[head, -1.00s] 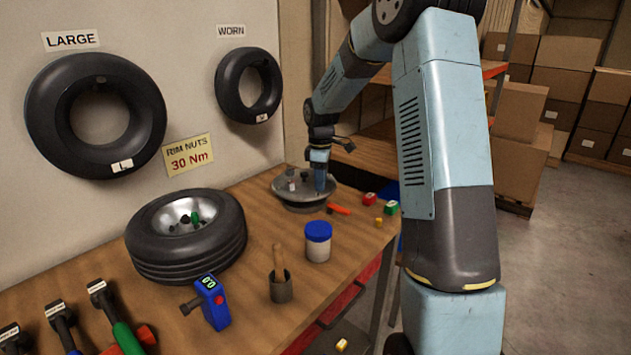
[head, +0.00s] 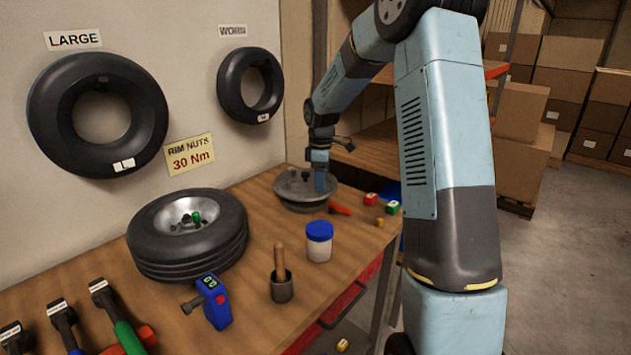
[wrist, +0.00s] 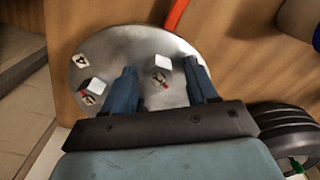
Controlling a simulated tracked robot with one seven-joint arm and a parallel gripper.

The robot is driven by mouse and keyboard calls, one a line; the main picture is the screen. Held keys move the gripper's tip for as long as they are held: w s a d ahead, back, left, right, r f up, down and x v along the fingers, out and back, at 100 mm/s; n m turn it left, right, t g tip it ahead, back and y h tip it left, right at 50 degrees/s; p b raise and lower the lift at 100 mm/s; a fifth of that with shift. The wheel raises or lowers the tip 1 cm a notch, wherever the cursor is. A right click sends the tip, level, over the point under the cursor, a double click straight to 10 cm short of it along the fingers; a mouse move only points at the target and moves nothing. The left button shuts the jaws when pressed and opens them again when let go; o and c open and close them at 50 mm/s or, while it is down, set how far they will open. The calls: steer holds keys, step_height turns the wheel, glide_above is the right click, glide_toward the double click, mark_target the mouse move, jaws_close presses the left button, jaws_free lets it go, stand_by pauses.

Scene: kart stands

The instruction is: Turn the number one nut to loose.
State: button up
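The metal rim plate (head: 292,202) lies on the bench near its far right end. In the wrist view the round grey plate (wrist: 130,45) carries a white tag reading 4 (wrist: 80,60) and white-topped nuts. One nut (wrist: 163,63) shows between my fingers, with a small tag (wrist: 158,78) and a red mark beside it; its number is too blurred to read surely. Another nut (wrist: 95,86) stands left of my left finger, also by a red-marked tag. My gripper (wrist: 162,85) is open, its blue fingers apart with gaps to the nut. In the head view my gripper (head: 325,184) points down over the plate's right side.
An orange-red tool (head: 340,209) lies right beside the plate. Small red (head: 370,199) and green (head: 392,207) blocks sit near the bench edge. A blue-lidded jar (head: 319,243), a cup with a wooden handle (head: 281,288) and a tyre (head: 188,240) stand nearer. A sign reads 30 Nm (head: 190,155).

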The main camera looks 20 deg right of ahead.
steer(key=shift+d+r, duration=0.1)
steer(key=shift+r, duration=0.05)
step_height(320, 180, up, 13)
steer(key=shift+r, duration=0.2)
stand_by(0.5)
